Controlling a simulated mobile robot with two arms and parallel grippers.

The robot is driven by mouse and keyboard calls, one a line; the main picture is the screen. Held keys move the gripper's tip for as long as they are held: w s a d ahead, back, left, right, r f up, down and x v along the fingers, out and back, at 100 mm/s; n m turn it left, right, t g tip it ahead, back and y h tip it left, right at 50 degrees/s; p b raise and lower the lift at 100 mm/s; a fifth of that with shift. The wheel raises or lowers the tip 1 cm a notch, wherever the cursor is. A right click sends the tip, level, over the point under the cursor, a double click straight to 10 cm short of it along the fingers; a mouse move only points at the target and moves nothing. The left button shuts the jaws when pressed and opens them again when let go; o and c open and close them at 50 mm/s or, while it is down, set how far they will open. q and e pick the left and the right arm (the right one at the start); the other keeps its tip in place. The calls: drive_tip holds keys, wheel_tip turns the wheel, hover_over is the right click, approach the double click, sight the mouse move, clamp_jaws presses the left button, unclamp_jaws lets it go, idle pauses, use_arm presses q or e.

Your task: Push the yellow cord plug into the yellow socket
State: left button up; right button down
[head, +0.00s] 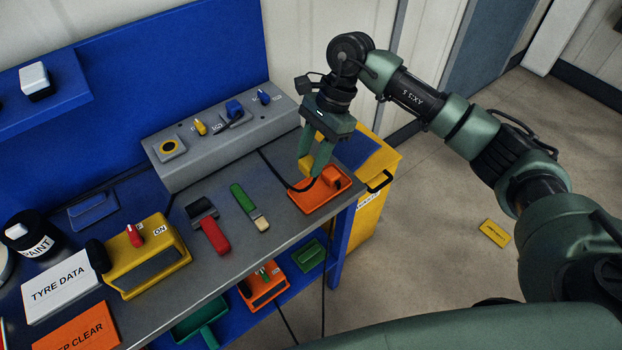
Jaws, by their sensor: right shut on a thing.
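My right gripper (313,163) points down over the orange tray (297,204) at the right end of the bench. It is shut on a yellow piece that looks like the yellow cord plug (305,166), partly hidden by the fingers. A black cord (277,174) runs from the grey box across the bench to the tray, near the gripper. The yellow-ringed round socket (169,147) is on the left end of the sloped grey box (215,145), well left of the gripper. My left gripper is not in view.
An orange block (331,177) is in the tray. A red-handled tool (214,236), a green-handled brush (243,199) and a yellow switch box (149,262) lie in front of the grey box. Yellow and blue fittings line its top. A yellow bin (371,197) stands beyond the bench's right end.

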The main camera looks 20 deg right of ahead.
sight(311, 159)
wheel_tip(311, 159, up, 9)
drive_tip(key=shift+r+b, duration=0.2)
drive_tip(key=shift+b, duration=0.7)
drive_tip(key=shift+r, duration=0.6)
